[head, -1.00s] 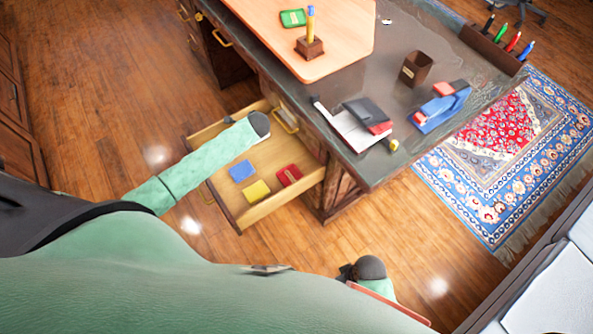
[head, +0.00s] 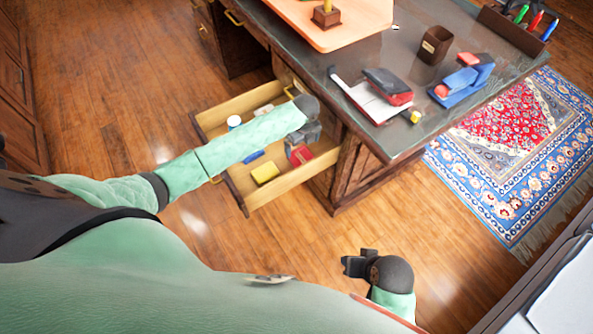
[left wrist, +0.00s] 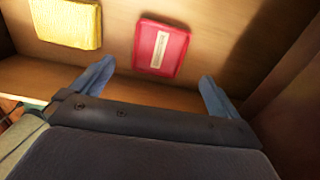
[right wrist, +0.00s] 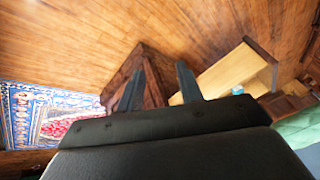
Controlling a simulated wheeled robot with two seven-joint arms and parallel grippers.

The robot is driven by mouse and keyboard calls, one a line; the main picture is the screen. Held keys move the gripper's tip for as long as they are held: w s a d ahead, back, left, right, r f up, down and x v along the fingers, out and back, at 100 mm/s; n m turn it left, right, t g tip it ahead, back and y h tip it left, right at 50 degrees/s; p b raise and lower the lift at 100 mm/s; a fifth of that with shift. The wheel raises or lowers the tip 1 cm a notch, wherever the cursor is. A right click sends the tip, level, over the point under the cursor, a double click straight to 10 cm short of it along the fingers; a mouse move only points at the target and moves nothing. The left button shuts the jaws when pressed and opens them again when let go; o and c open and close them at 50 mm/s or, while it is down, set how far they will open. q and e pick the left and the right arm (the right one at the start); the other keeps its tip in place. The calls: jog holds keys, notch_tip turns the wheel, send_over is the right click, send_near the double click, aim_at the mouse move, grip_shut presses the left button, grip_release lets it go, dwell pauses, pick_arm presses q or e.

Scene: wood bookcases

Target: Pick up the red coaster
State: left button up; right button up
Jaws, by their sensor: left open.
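The red coaster (head: 300,155) lies in the open drawer (head: 236,190), near its right end. It also shows in the left wrist view (left wrist: 161,47) as a red square with a pale label, flat on the drawer floor. My left gripper (head: 304,140) is over the drawer, at the coaster. In the left wrist view its two fingers (left wrist: 152,85) are spread apart with nothing between them, and the coaster lies just beyond them. My right gripper (head: 352,262) is low over the floor, away from the drawer. Its fingers (right wrist: 158,82) are apart and empty.
A yellow block (head: 265,172) and a blue one (head: 253,156) lie beside the coaster. A white round item (head: 234,122) is farther left in the drawer. The desk top (head: 385,140) overhangs to the right, holding a stapler-like blue object (head: 464,82) and a cup (head: 435,45).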

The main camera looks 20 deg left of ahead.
aim_at(302, 159)
pick_arm(q)
jog(key=shift+d+f, duration=0.15)
jog(key=shift+f, duration=1.05)
notch_tip(302, 159, down, 4)
jog(key=shift+s+p, duration=0.15)
jog(key=shift+p, duration=0.2)
jog(key=shift+f, duration=0.7)
pick_arm(e)
jog(key=shift+s+d+r+h, duration=0.1)
jog(key=shift+d+r+h, duration=0.2)
jog(key=shift+d+r, duration=0.75)
jog(key=shift+d+f, duration=0.1)
pick_arm(q)
jog(key=c, duration=0.9)
jog(key=shift+c, duration=0.2)
